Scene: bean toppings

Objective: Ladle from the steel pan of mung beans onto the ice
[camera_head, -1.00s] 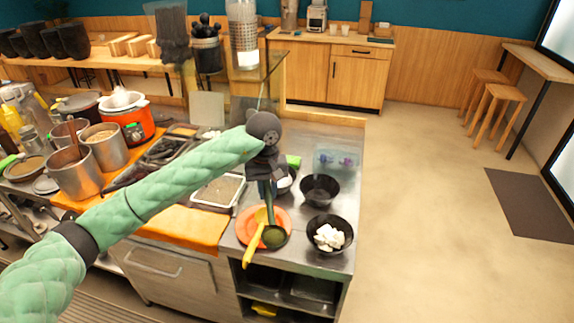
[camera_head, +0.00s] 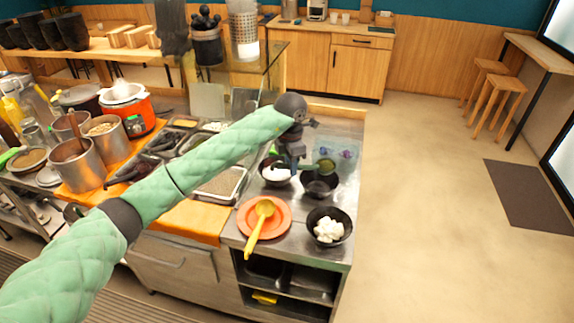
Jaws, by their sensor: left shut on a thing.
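My left gripper (camera_head: 291,158) is shut on the handle of a green ladle (camera_head: 325,167). The ladle's bowl is out to the right, above a black bowl (camera_head: 320,186) that looks empty; what it holds is too small to tell. Another black bowl with white contents (camera_head: 276,173), perhaps ice, is just left of it, partly hidden by the gripper. A third black bowl (camera_head: 342,238) holds white chunks (camera_head: 328,229) near the front right of the counter. Steel pots (camera_head: 78,172) stand at the left; one holds pale brown contents (camera_head: 100,128). I cannot tell which holds mung beans. My right gripper is not in view.
An orange plate (camera_head: 284,221) with a yellow spoon (camera_head: 259,228) lies at the counter's front. A tray (camera_head: 224,183) and an orange cooker (camera_head: 127,110) are to the left. A clear container (camera_head: 343,152) is behind the bowls. The floor to the right is open.

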